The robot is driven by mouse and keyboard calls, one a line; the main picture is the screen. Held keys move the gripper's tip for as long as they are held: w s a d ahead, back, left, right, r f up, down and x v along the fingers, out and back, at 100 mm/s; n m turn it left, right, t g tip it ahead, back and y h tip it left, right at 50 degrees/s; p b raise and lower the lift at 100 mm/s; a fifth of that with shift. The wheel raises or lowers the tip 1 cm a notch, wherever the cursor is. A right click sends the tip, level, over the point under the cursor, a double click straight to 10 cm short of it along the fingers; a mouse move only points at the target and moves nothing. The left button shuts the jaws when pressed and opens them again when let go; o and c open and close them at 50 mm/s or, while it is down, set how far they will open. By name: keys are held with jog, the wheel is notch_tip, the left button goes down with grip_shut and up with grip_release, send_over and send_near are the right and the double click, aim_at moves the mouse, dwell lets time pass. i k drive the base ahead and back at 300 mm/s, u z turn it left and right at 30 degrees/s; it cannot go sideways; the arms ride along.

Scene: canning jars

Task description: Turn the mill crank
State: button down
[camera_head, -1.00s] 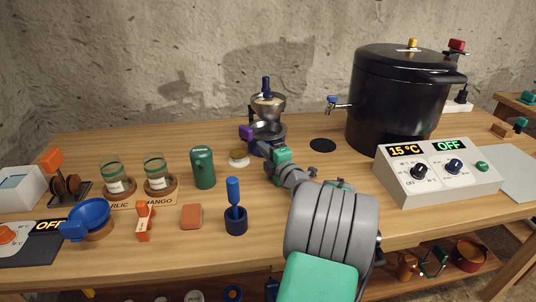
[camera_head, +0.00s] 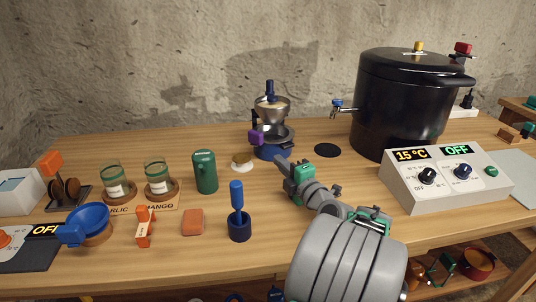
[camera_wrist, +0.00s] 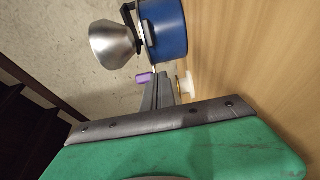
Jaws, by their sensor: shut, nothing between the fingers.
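The mill (camera_head: 271,112) stands toward the back of the table, with a steel hopper, a dark blue knob on top and a blue base. Its crank has a purple handle (camera_head: 257,138) at the mill's front left. In the wrist view the hopper (camera_wrist: 112,45), the blue base (camera_wrist: 162,30) and the purple handle (camera_wrist: 144,78) show above the fingers. My gripper (camera_head: 280,160) is shut and empty, its tips just in front of the mill's base. In the wrist view the fingertips (camera_wrist: 160,78) lie close beside the purple handle; whether they touch it is unclear.
A green canister (camera_head: 204,172) and a small round cream-topped piece (camera_head: 242,161) stand left of the mill. A black pressure pot (camera_head: 410,100) and a control box (camera_head: 447,178) stand to the right. A dark disc (camera_head: 327,150) lies between mill and pot.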

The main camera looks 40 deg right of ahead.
aim_at(269, 92)
jog(key=k, duration=1)
